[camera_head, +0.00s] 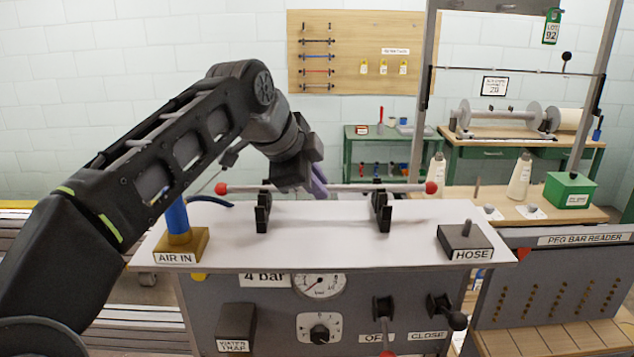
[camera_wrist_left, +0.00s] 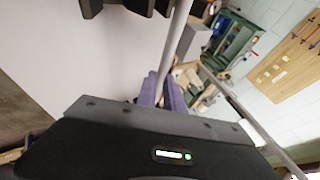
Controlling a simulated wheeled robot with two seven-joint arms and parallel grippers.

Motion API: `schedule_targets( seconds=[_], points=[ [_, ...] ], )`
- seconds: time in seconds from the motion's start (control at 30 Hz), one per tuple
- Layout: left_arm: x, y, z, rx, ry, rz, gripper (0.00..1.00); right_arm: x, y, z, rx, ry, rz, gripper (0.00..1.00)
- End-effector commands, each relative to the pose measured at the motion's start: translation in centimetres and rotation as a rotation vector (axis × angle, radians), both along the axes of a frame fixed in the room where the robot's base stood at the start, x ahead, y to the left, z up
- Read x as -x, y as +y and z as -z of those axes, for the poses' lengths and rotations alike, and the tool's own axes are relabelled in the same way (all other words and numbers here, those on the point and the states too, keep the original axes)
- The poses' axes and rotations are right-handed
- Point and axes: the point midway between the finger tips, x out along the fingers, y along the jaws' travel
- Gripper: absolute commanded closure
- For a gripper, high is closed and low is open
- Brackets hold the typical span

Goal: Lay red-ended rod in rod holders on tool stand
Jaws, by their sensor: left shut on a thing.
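The pale rod with red ball ends (camera_head: 370,187) lies level across the tool stand's white top (camera_head: 325,245), at the height of the holder tops. Two black rod holders stand under it, one at left (camera_head: 263,212) and one at right (camera_head: 381,212). Whether the rod is seated in them or just above, I cannot tell. My left gripper (camera_head: 319,184) is shut on the rod between the holders, its purple fingers partly hidden by the wrist. The left wrist view shows the rod (camera_wrist_left: 176,42) running between the purple fingers. My right gripper is not in view.
On the stand top are a blue post on an AIR IN block (camera_head: 181,245) at left and a HOSE block (camera_head: 465,241) at right. Knobs and a gauge (camera_head: 320,284) sit on the front.

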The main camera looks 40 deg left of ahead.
Motion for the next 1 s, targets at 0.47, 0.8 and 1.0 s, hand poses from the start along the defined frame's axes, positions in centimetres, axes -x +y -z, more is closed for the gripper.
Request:
schedule_targets(
  seconds=[0.47, 0.8, 1.0],
  points=[
    [0.0, 0.0, 0.1, 0.0, -0.002, 0.0, 1.0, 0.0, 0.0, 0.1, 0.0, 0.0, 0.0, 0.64],
    [0.0, 0.0, 0.8, 0.0, -0.001, 0.0, 1.0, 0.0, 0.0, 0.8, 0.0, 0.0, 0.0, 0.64],
    [0.0, 0.0, 0.9, 0.0, -0.001, 0.0, 1.0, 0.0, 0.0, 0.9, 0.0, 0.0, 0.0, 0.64]
  ],
)
